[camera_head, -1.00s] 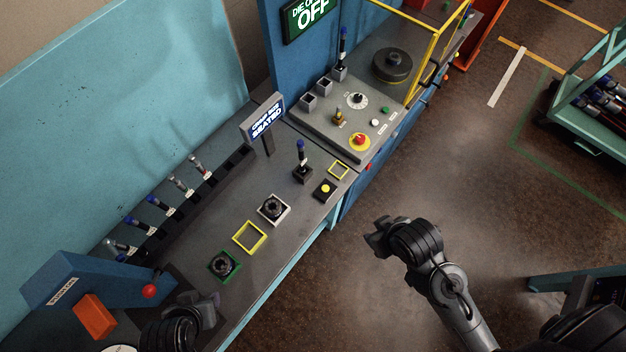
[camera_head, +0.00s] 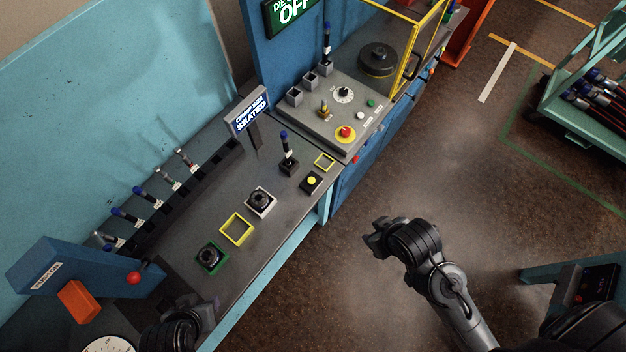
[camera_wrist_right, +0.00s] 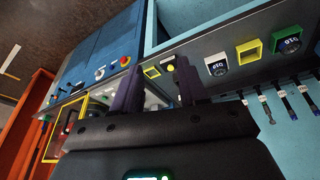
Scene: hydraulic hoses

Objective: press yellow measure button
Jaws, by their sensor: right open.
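The yellow button (camera_head: 311,181) sits on a small black box on the grey bench, between the small yellow square frame and the dial in a white frame. It also shows in the right wrist view (camera_wrist_right: 170,67), beyond and between my fingertips. My right gripper (camera_head: 374,238) is over the floor to the right of the bench, apart from the button. In the right wrist view its two dark fingers (camera_wrist_right: 157,85) are spread with nothing between them. My left gripper (camera_head: 192,306) is dark and blurred near the bench's front-left part; its jaws cannot be made out.
A blue-handled hose end (camera_head: 285,146) stands upright beside the button. A sloped panel with a red stop button (camera_head: 346,132) and a yellow guard frame (camera_head: 408,55) lie farther back. A sign post (camera_head: 250,115) rises behind. The brown floor right of the bench is open.

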